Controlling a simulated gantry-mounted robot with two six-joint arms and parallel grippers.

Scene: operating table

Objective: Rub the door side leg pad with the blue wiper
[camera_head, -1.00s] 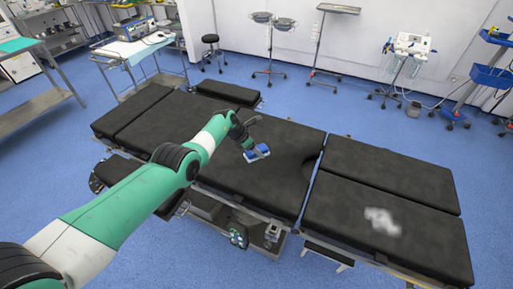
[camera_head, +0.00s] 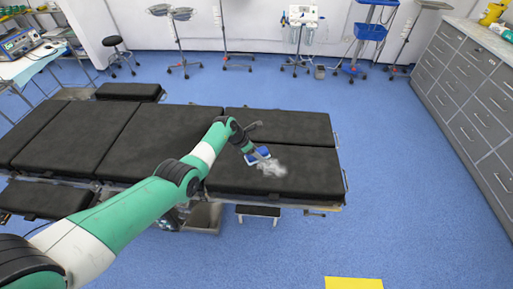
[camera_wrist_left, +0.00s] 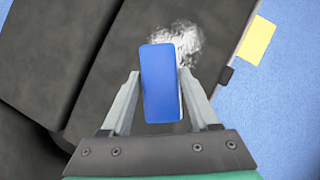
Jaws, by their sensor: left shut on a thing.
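My left gripper (camera_head: 258,160) is shut on the blue wiper (camera_head: 257,152), a blue block with a white underside. In the left wrist view the wiper (camera_wrist_left: 160,82) sits between the two fingers of my left gripper (camera_wrist_left: 160,90). The wiper is over the near leg pad (camera_head: 310,178), a black cushion at the right end of the table. A whitish smear (camera_head: 272,169) lies on this pad just beside the wiper; the smear (camera_wrist_left: 182,40) also shows past the wiper's far end in the wrist view. I cannot tell whether the wiper touches the pad. My right gripper does not show.
The other leg pad (camera_head: 290,126) lies behind, across a narrow gap. Grey drawer cabinets (camera_head: 475,100) stand at the right. A yellow floor patch (camera_head: 353,283) is at the bottom. Blue floor (camera_head: 390,180) is clear right of the table.

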